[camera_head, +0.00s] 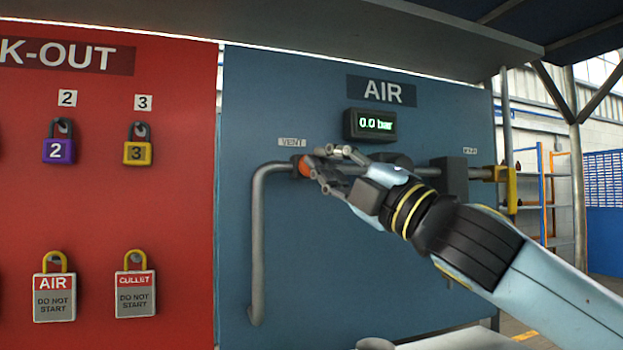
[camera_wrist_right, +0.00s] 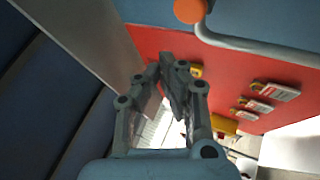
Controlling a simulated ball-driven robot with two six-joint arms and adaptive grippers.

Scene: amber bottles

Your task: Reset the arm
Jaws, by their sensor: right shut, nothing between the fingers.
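My right gripper (camera_head: 328,168) is in front of the blue AIR panel (camera_head: 290,90), close to the orange vent knob (camera_head: 305,166) at the left end of the pipe. In the right wrist view the gripper (camera_wrist_right: 172,70) has its fingertips together with nothing between them. The orange knob (camera_wrist_right: 190,10) shows there at the top edge, apart from the fingers. My right arm (camera_head: 500,255) comes in from the lower right. My left gripper is not in view.
The display (camera_head: 370,125) reads 0.0 bar. A yellow valve handle (camera_head: 506,188) is at the pipe's right end. The red lock-out board (camera_head: 110,205) at left carries a purple padlock (camera_head: 58,150), a yellow padlock (camera_head: 138,152) and tags AIR (camera_head: 54,298) and CULLET (camera_head: 135,294).

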